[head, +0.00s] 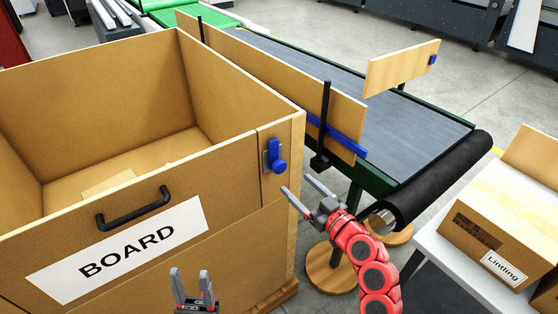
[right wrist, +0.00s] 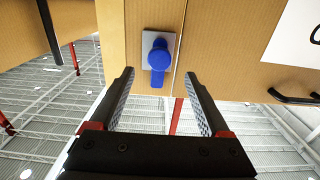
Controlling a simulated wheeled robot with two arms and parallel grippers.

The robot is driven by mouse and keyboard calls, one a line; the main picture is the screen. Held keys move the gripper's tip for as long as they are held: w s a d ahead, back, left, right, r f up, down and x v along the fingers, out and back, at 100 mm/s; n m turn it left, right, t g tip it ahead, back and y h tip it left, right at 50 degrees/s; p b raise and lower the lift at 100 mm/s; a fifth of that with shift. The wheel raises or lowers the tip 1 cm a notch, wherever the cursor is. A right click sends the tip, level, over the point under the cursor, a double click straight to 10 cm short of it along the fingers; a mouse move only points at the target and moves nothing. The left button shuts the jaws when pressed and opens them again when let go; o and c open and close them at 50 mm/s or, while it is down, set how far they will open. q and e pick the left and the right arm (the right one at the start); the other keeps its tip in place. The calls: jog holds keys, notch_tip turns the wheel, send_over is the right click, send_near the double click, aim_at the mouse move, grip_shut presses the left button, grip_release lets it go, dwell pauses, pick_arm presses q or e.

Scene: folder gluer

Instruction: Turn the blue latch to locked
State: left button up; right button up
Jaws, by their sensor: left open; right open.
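The blue latch (head: 278,165) sits on a small grey plate at the right end of the front wall of the large BOARD box (head: 225,168), beside a vertical seam. Its round knob is low and its bar points up. In the right wrist view the latch (right wrist: 158,58) lies straight ahead, between the lines of the fingers. My right gripper (head: 295,184) is open and empty, just in front of and below the latch, apart from it. It also shows in the right wrist view (right wrist: 157,73). My left gripper (head: 191,271) is open and empty, low before the box front.
A black handle (head: 134,210) sticks out of the box front. A conveyor (head: 370,110) with a black end roller (head: 440,178) runs behind and right of my right arm. A carton (head: 500,220) stands on a white table at right.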

aim_at(282, 169)
jog(key=p+x, duration=0.3)
jog(key=x, duration=0.6)
jog(key=shift+w+a, duration=0.1)
jog(key=shift+w, duration=0.15)
grip_shut()
